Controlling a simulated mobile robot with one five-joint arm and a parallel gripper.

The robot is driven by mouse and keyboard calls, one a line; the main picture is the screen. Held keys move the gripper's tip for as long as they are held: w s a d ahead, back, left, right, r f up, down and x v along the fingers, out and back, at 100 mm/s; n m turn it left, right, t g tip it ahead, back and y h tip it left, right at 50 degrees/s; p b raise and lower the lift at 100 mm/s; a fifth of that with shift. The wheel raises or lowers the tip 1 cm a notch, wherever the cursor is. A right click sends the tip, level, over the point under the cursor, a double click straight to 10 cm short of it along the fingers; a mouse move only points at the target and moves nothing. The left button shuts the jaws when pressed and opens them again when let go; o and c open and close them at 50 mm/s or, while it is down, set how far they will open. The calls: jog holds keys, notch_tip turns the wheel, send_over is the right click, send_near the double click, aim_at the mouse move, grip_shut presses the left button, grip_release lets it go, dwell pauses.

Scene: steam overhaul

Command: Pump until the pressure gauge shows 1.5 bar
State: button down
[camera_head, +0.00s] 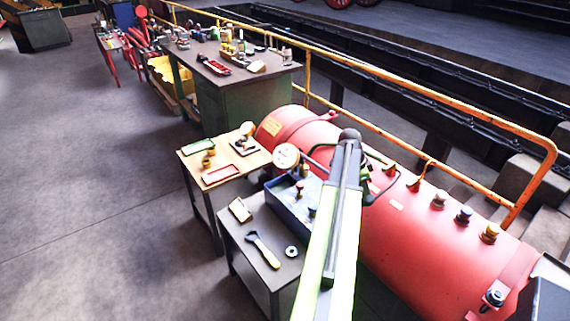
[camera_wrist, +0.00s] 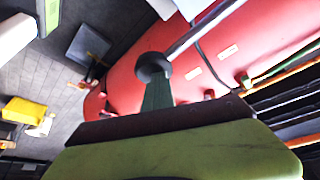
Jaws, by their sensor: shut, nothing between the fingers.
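The pressure gauge (camera_head: 285,156) is a round white dial at the far left end of the red tank (camera_head: 410,240). Its needle is too small to read. My gripper (camera_wrist: 155,88) is shut and empty in the wrist view. A black ball knob (camera_wrist: 152,67) on a grey rod (camera_wrist: 205,28) is right at its fingertips; I cannot tell whether they touch. The knob also shows in the head view (camera_head: 349,135), at the far end of my arm, which hides most of what lies below. The red tank also fills much of the wrist view (camera_wrist: 225,60).
Several capped fittings (camera_head: 438,200) line the tank's top. A yellow railing (camera_head: 420,90) runs behind it. To the left stand a small table with a wrench (camera_head: 262,248), a blue box (camera_head: 290,212) and a wooden-topped table (camera_head: 190,165). The floor at left is clear.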

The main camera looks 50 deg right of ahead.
notch_tip(320, 180, down, 7)
jog(key=b, duration=0.6)
notch_tip(320, 180, up, 16)
jog(key=p, duration=1.5)
jog(key=shift+w+f, duration=0.2)
jog(key=shift+f, duration=0.05)
jog(key=shift+f+b, duration=0.75)
jog(key=shift+f, duration=0.35)
notch_tip(320, 180, down, 14)
jog(key=b, duration=1.4)
notch_tip(320, 180, up, 16)
jog(key=p, duration=1.6)
